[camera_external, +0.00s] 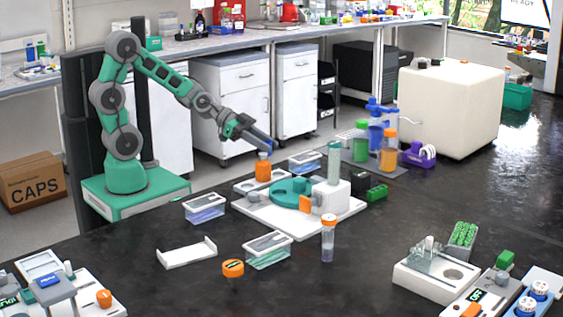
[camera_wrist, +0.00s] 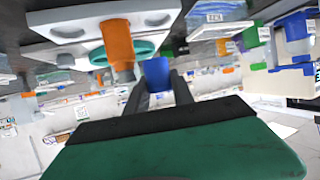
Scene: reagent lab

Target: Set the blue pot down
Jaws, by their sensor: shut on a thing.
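The blue pot (camera_wrist: 157,73) is held between the two dark fingers of my gripper (camera_wrist: 158,88) in the wrist view. In the external view my gripper (camera_external: 262,143) is in the air above the back left of a white platform (camera_external: 260,209), with blue showing at its fingers. The platform also carries a teal disc (camera_external: 290,192). In the wrist view the platform (camera_wrist: 82,48) has round recesses. The blue pot looks clear of it.
An orange-capped tube (camera_external: 328,239) stands in front.

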